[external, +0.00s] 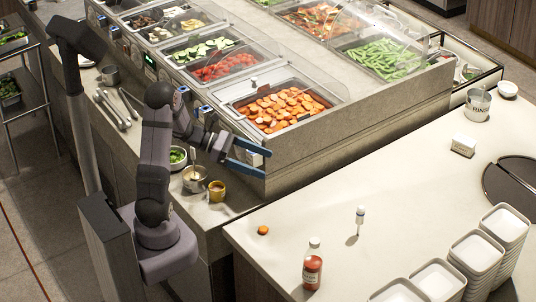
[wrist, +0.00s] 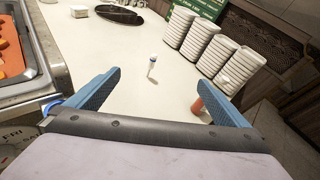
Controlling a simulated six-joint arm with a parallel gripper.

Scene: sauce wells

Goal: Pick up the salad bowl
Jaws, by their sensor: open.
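A small white bowl with greens in it (external: 177,158), the one that looks like the salad bowl, stands on the narrow counter ledge in the external view. My wrist and forearm are close to its right and above it. My gripper (external: 266,163) is open and empty, with its blue fingers pointing right, away from the bowl, over the ledge near the counter corner. The bowl of greens does not show in the wrist view.
The food wells with a glass guard (external: 285,105) rise behind. A sauce bottle (external: 312,268), a small shaker (external: 360,215) and stacked white dishes (external: 476,250) stand on the right counter.

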